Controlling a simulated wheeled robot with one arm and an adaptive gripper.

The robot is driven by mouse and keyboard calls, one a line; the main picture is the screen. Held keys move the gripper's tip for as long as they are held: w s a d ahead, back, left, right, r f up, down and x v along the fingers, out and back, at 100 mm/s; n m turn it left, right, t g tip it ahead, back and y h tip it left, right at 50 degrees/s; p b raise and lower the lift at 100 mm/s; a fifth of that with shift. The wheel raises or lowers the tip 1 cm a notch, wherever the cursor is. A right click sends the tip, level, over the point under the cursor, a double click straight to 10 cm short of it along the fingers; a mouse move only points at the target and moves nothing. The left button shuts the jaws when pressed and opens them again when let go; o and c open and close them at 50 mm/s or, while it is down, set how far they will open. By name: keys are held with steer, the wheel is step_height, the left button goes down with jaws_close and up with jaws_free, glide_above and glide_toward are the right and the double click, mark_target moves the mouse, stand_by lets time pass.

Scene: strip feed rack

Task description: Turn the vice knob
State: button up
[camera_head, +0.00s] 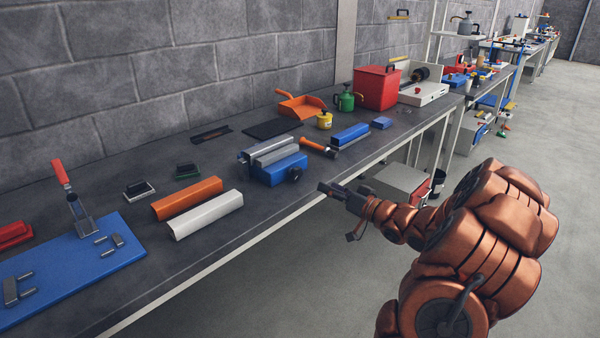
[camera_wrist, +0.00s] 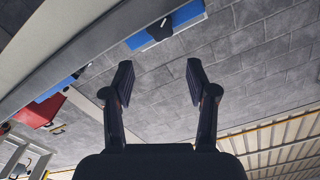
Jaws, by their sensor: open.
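The vice (camera_head: 281,170) has a blue body and grey jaws and sits near the front edge of the dark bench. Its dark knob (camera_head: 295,174) faces the bench front. My gripper (camera_head: 326,188) is in front of the bench edge, to the right of the knob and apart from it. In the wrist view, the fingers of my gripper (camera_wrist: 160,76) are spread, with nothing between them. The blue vice body (camera_wrist: 190,16) and the dark knob (camera_wrist: 158,31) show at the top of that view, beyond the fingertips.
An orange-handled hammer (camera_head: 318,147) and a blue block (camera_head: 350,136) lie right of the vice. Orange (camera_head: 187,198) and white (camera_head: 205,215) bars lie to its left. A red box (camera_head: 377,88) stands farther back. The floor before the bench is open.

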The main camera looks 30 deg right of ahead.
mark_target(299, 173)
steer(key=shift+p+x, duration=0.3)
steer(key=shift+x, duration=5.6)
steer(key=shift+a+f, duration=0.1)
steer(key=shift+c, duration=0.4)
